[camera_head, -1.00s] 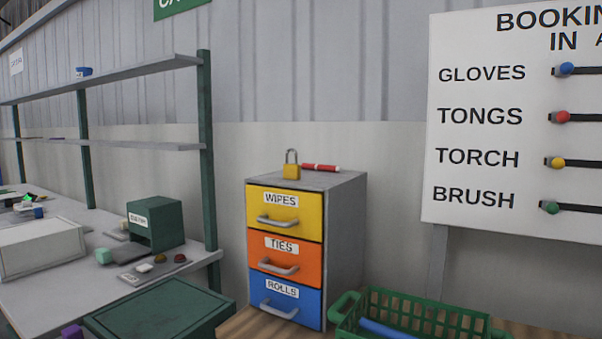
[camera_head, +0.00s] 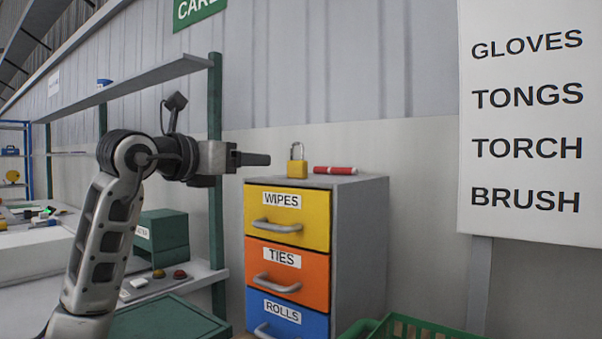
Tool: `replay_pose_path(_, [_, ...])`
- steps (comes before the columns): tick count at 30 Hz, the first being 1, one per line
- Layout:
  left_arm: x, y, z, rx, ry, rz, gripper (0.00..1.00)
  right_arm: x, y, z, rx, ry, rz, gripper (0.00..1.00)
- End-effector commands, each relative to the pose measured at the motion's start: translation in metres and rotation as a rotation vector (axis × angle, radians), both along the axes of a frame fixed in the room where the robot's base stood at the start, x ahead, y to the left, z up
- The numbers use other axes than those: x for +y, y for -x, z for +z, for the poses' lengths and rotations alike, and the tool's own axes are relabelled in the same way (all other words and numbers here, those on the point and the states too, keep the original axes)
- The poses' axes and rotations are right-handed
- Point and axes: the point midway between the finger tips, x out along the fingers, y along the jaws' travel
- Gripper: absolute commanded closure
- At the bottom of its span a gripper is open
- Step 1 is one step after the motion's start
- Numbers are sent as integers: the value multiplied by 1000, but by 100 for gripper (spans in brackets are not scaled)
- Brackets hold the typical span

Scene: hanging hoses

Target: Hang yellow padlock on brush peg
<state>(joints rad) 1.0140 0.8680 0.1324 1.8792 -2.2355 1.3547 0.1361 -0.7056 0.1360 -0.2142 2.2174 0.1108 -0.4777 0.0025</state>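The yellow padlock (camera_head: 297,168) stands upright on top of the drawer cabinet, its grey shackle pointing up. My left gripper (camera_head: 262,159) has come in from the left and points right, a little short of the padlock in the picture. I see it side-on, so I cannot tell whether its fingers are open or shut. The BRUSH label (camera_head: 525,199) is the lowest on the white board at the right. Its peg lies outside the view. My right gripper is not in view.
The cabinet (camera_head: 362,240) has yellow, orange and blue drawers with protruding handles. A red marker (camera_head: 335,170) lies beside the padlock. A green shelf post (camera_head: 215,120) stands behind my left arm. A green basket (camera_head: 405,328) sits at the bottom right.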

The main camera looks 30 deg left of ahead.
Motion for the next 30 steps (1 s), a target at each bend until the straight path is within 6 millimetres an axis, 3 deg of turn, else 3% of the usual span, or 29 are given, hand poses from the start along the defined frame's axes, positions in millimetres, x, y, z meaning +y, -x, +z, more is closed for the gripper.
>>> replay_pose_path(4, [-4, -32, 1, 3, 5, -7, 33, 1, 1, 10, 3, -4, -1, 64])
replay_pose_path(12, [-9, -84, -3, 2, 3, -7, 33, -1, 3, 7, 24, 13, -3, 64])
replay_pose_path(20, [-11, -103, -5, 3, 1, -8, 33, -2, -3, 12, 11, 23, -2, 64])
replay_pose_path(30, [-13, -146, -9, 2, 1, -7, 33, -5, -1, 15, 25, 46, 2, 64])
